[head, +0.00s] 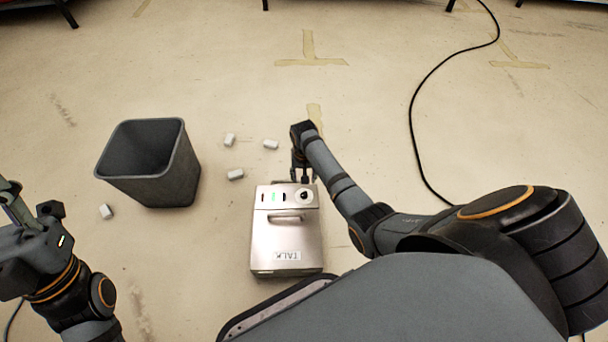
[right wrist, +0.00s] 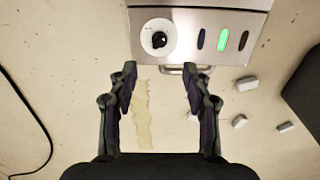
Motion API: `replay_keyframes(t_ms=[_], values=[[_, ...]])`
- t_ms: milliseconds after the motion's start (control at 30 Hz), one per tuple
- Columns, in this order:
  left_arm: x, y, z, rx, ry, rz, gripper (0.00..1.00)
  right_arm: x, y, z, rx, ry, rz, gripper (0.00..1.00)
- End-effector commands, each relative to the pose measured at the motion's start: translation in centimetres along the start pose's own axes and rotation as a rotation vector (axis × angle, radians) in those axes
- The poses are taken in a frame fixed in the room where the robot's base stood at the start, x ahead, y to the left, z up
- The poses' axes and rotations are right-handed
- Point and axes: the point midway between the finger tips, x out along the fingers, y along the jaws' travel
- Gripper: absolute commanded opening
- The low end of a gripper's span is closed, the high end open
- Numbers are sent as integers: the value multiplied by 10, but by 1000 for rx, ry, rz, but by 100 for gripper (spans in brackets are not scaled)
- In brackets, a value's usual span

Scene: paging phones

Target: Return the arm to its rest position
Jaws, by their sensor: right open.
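A silver paging phone box (head: 285,230) with a "TALK" label, a round dark-centred knob and a lit green light stands on the floor in front of me. My right gripper (head: 302,178) is at the far edge of the box, near its knob. In the right wrist view the right gripper (right wrist: 160,85) is open with nothing between its fingers, and the box (right wrist: 200,45) with its knob (right wrist: 159,37) and green light (right wrist: 223,40) lies beyond the fingertips. My left arm (head: 40,250) shows at the left edge; its fingers are not clear.
A dark grey bin (head: 150,165) stands left of the box. Several small white blocks (head: 236,174) lie on the floor around it. A black cable (head: 415,110) runs along the floor at the right. Tape marks (head: 310,55) lie on open floor at the back.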

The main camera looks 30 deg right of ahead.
Motion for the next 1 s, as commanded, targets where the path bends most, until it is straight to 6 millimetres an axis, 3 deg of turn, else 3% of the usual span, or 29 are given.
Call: replay_keyframes(t_ms=[200, 733, 867, 967, 1000], values=[[0, 0, 0, 0, 0, 0, 40, -11, 0, 1, 0, -2, 1, 49], [0, 0, 4, -1, -20, -1, 40, -10, -1, -1, -11, 29, -13, 49], [-7, -2, 32, -9, -153, -10, 40, -20, -10, -14, -82, 252, -108, 49], [-23, -3, 69, -19, -333, -19, 40, -58, -22, -24, -177, 558, -220, 49], [-32, -3, 84, -24, -410, -22, 40, -82, -26, -24, -215, 691, -262, 49]])
